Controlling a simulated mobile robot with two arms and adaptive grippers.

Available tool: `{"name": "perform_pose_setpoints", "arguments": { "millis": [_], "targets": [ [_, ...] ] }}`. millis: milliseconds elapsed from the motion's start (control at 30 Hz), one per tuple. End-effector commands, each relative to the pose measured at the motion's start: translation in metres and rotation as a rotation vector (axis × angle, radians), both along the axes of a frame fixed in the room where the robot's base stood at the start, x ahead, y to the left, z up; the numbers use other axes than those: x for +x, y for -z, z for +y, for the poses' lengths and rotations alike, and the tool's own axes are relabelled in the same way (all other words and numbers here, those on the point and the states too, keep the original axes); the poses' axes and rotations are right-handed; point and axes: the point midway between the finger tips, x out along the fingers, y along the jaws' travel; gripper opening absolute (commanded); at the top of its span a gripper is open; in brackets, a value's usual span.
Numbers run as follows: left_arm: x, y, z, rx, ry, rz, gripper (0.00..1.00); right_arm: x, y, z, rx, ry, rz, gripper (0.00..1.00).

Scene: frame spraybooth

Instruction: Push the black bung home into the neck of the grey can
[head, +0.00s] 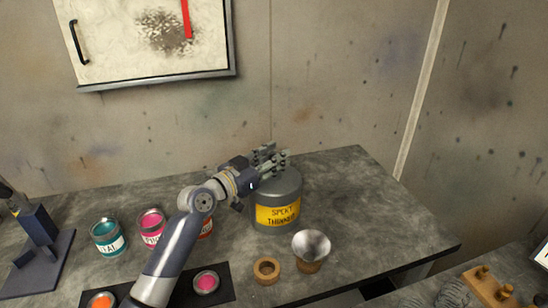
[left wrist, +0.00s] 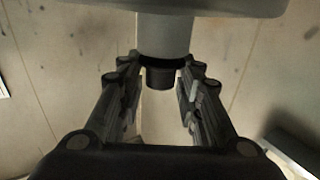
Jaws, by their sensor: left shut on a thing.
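The grey can (head: 290,186) with a yellow label stands upright on the table. My left gripper (head: 271,158) is over its top, its fingers hiding the neck and bung in the head view. In the left wrist view the can appears at the top, with its grey neck (left wrist: 165,36) pointing down the picture. The black bung (left wrist: 160,77) is at the mouth of the neck, in line with it, between the fingers of my left gripper (left wrist: 160,88), which is shut on it. I cannot tell how deep the bung sits. My right gripper is not in view.
A metal funnel (head: 311,245) and a wooden ring (head: 266,270) stand in front of the can. Teal (head: 108,237) and pink (head: 151,226) paint tins are to the left, with another tin partly behind my left arm. The table right of the can is clear.

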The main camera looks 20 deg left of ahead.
Motion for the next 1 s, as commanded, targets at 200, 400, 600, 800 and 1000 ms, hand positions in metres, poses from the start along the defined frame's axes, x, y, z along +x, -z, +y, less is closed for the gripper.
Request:
{"name": "perform_pose_setpoints", "arguments": {
  "millis": [200,400,600,800,1000],
  "targets": [
    [0.000,0.007,0.000,0.000,0.000,0.004,0.13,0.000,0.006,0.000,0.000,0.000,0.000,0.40],
    [0.000,0.007,0.000,0.000,0.001,0.004,0.56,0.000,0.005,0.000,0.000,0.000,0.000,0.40],
    [0.000,0.006,0.000,-0.001,0.000,0.003,0.56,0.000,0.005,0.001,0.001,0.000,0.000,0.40],
    [-0.008,0.007,0.005,0.002,-0.001,0.002,0.56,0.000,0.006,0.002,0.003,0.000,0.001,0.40],
    [-0.042,0.008,0.022,0.005,-0.002,0.004,0.56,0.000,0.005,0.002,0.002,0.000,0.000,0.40]
  ]
}}
